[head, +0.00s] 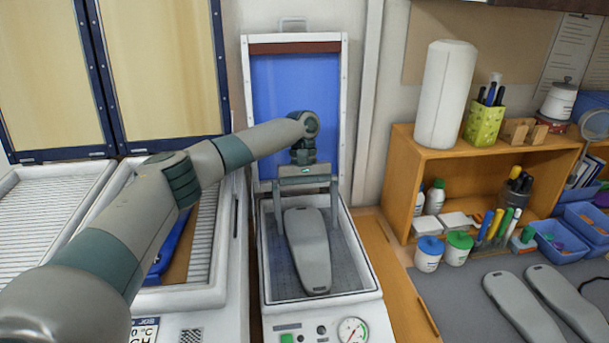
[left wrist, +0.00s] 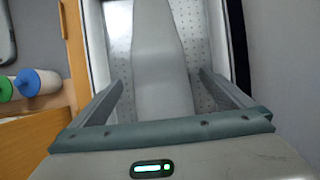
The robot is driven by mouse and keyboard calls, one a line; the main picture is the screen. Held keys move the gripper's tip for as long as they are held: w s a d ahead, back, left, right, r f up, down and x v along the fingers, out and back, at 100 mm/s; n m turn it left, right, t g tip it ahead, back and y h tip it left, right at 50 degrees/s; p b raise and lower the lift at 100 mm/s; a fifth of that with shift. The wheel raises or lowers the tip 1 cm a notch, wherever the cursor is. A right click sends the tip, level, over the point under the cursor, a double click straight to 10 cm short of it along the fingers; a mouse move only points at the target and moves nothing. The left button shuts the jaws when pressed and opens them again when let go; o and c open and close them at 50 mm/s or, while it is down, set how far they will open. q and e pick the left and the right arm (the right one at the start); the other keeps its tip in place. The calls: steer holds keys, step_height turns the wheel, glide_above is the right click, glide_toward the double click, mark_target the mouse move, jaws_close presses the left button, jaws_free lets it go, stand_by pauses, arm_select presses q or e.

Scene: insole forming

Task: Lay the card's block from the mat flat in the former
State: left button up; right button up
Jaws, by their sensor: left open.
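A grey insole-shaped block (head: 308,252) lies in the former (head: 352,268), a white box with a perforated bed and a raised blue lid (head: 296,105). The block looks flat on the bed, lengthwise. My left gripper (head: 307,190) is over the far end of the block, its fingers open on either side. In the left wrist view the block (left wrist: 159,60) runs between the two spread fingers, with perforated bed showing beside it. Two similar grey blocks (head: 519,310) lie on the dark mat (head: 440,290) at the right. The card cannot be made out. My right gripper is not in view.
A wooden shelf (head: 402,190) with bottles and pens stands right of the former. Blue-capped and green-capped jars (head: 429,254) stand at the mat's back edge. A heater-like unit with slatted trays (head: 45,215) stands at the left. The raised lid stands behind my gripper.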

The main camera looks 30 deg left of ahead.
arm_select(q)
steer(key=b+v, duration=0.1)
steer(key=v, duration=1.2)
steer(key=shift+r, duration=0.35)
